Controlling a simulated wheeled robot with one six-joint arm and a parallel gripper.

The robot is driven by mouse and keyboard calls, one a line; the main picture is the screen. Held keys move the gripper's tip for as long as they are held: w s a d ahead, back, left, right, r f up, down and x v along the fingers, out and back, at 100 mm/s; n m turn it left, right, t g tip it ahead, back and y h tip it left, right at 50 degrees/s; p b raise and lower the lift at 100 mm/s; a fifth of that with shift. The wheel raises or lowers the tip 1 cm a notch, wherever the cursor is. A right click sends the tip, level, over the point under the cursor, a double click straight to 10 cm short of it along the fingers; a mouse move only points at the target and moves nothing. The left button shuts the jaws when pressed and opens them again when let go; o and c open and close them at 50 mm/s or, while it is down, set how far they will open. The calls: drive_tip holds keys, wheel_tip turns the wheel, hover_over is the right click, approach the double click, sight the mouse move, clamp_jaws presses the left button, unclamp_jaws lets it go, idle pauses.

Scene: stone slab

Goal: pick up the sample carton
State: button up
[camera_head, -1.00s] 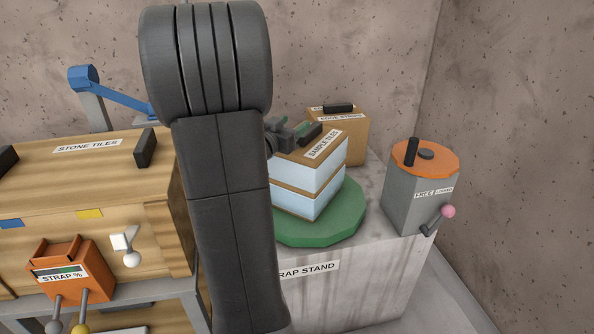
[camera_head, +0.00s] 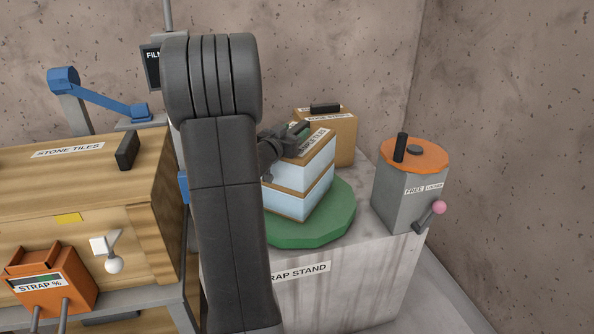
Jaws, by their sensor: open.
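The sample carton (camera_head: 303,180) is a tan box with pale blue bands and a white label on top. It sits on a round green turntable (camera_head: 335,225) on the grey strap stand. My gripper (camera_head: 297,137) is at the carton's top, over the area of its dark handle, with its jaws open. The dark gripper and handle overlap in the picture, so I cannot tell whether they touch. My arm hides the carton's left side and part of the turntable.
A tan carton (camera_head: 340,150) with a black handle stands close behind. A grey canister (camera_head: 405,200) with an orange top and pink-knobbed lever stands right. The stone tiles crate (camera_head: 60,190) and an orange strap box (camera_head: 45,285) are left. Walls close off the back and right.

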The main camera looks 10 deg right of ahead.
clamp_jaws()
idle(1.4)
drive_tip(key=shift+r, duration=0.1)
